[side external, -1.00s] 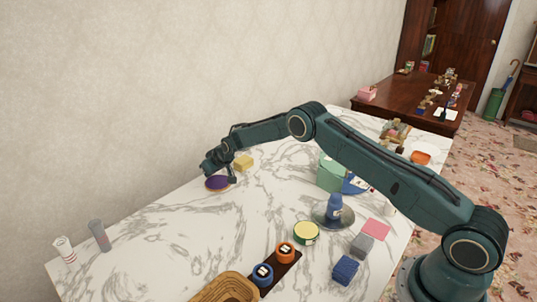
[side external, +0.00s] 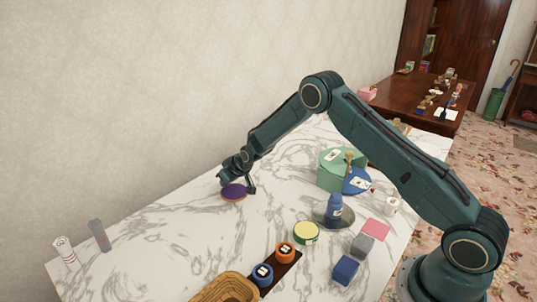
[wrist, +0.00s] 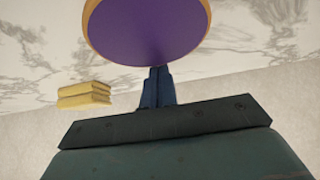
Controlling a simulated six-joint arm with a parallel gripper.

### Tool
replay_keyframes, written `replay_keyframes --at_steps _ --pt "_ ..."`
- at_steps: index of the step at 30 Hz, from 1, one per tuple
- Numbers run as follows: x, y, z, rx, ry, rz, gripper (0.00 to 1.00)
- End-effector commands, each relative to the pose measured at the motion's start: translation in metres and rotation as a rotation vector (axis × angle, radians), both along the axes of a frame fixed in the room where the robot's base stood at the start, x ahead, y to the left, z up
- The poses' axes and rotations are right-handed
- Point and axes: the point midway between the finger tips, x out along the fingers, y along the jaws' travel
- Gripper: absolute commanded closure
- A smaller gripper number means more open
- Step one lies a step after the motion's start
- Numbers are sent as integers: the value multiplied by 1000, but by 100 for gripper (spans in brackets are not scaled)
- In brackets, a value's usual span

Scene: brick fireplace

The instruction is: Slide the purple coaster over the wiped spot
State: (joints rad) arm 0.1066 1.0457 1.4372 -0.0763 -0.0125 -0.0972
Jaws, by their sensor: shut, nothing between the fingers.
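The purple coaster (side external: 233,193), round with an orange-tan rim, lies on the white marble table in the side view. In the wrist view the coaster (wrist: 148,28) fills the top middle. My gripper (side external: 251,188) is shut and empty, low at the coaster's edge. In the wrist view its fingertips (wrist: 159,75) meet the coaster's lower edge in the picture; whether they touch it I cannot tell for sure. No wiped spot can be told apart from the grey marble veining.
A yellow sponge-like block (wrist: 84,95) lies near the wall. The marble left of the tin is clear.

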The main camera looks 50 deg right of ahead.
Motion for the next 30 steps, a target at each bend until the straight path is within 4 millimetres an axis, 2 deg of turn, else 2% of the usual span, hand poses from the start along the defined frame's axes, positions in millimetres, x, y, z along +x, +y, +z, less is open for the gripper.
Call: replay_keyframes --at_steps 15,30 --pt "-53 -1 0 1 1 -1 100" --pt "-58 -1 0 1 1 -1 100"
